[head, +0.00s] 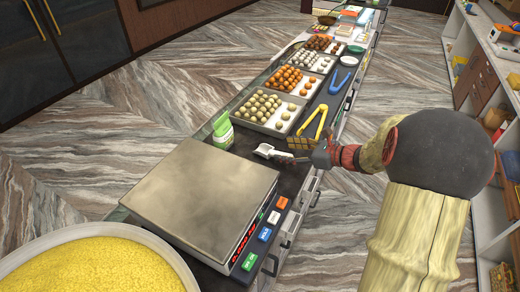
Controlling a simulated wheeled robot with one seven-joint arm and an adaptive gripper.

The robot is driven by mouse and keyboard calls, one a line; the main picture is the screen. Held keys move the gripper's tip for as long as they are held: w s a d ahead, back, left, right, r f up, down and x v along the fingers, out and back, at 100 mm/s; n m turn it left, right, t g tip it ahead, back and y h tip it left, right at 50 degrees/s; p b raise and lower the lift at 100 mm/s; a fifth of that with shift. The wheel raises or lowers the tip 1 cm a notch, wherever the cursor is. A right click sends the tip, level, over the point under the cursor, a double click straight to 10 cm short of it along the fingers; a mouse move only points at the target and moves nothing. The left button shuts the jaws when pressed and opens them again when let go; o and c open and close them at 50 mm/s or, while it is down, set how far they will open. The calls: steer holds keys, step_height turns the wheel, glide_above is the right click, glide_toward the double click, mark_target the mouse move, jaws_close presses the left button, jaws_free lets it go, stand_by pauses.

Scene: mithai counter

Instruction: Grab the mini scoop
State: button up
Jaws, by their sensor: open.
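The mini scoop (264,150) appears to be the small pale scoop lying on the dark counter, to the right of the green-and-white bottle. Its head points left and its handle runs right, toward my gripper. My gripper (291,152) is open at the scoop's handle end. The fingers partly cover the handle, and I cannot tell whether they touch it.
A metal scale (200,185) stands in front, with coloured buttons. A tub of yellow grains (165,245) is at lower left. The bottle (222,131), sweet trays (260,124), yellow tongs (311,123) and blue tongs (340,82) are nearby. Shelves (492,110) stand right.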

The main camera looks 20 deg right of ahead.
mark_target(272, 151)
steer(key=x, duration=0.3)
steer(key=f+x, duration=0.1)
steer(key=x, duration=0.3)
steer(key=shift+a, duration=0.1)
steer(key=c, duration=1.1)
steer(key=shift+c, duration=0.7)
